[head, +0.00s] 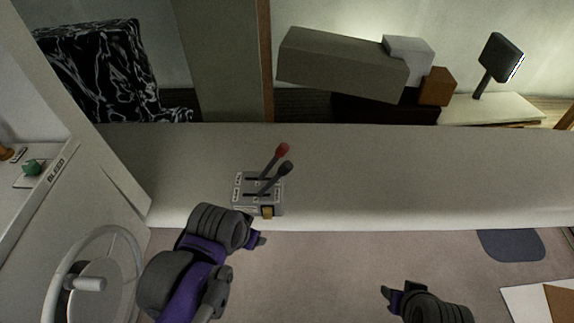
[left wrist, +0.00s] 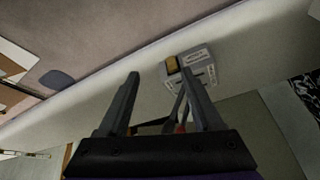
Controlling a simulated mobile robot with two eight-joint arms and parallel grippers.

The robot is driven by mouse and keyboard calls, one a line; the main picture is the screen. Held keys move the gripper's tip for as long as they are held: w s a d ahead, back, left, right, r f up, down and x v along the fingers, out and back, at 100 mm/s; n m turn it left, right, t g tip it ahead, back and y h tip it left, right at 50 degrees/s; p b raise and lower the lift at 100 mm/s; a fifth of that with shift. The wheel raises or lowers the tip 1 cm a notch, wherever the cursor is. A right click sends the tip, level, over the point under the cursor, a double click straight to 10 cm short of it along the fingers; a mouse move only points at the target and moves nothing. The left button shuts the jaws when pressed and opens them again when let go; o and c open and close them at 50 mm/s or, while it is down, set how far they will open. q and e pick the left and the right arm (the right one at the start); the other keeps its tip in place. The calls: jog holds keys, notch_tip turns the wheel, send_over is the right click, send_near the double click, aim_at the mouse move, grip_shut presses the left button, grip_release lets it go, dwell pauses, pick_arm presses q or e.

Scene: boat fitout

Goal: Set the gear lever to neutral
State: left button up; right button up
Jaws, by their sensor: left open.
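A grey control box (head: 258,208) with two slotted, marked tracks sits on the near edge of the pale counter. One lever has a red knob (head: 282,149), the other a black knob (head: 286,168). Both lean up and right in the head view. I cannot tell which is the gear lever, and the track lettering is too small to read. My left gripper (head: 257,236) is open, just in front of the box. In the left wrist view the box (left wrist: 198,62) is beyond the right fingertip, which partly hides the levers. My right gripper (head: 396,291) is low, away from the box.
A white steering wheel (head: 98,240) stands at the lower left. A panel marked BLEED with a green knob (head: 33,167) is on the left wall. Boxes (head: 345,65) and a dark lamp-like object (head: 500,55) are behind the counter (head: 420,175), whose top right of the levers is clear.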

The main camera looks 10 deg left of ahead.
pick_arm(q)
jog(key=w+d+r+m+g, duration=0.2)
jog(key=w+r+m, duration=0.4)
jog(key=w, duration=0.5)
jog(key=m+g+y, duration=0.1)
jog(key=m, duration=0.2)
send_near(286, 164)
jog(key=f, duration=0.3)
jog(key=w+f, duration=0.1)
jog(key=f, duration=0.3)
jog(key=w+a+f+b, duration=0.1)
jog(key=f, duration=0.3)
grip_shut()
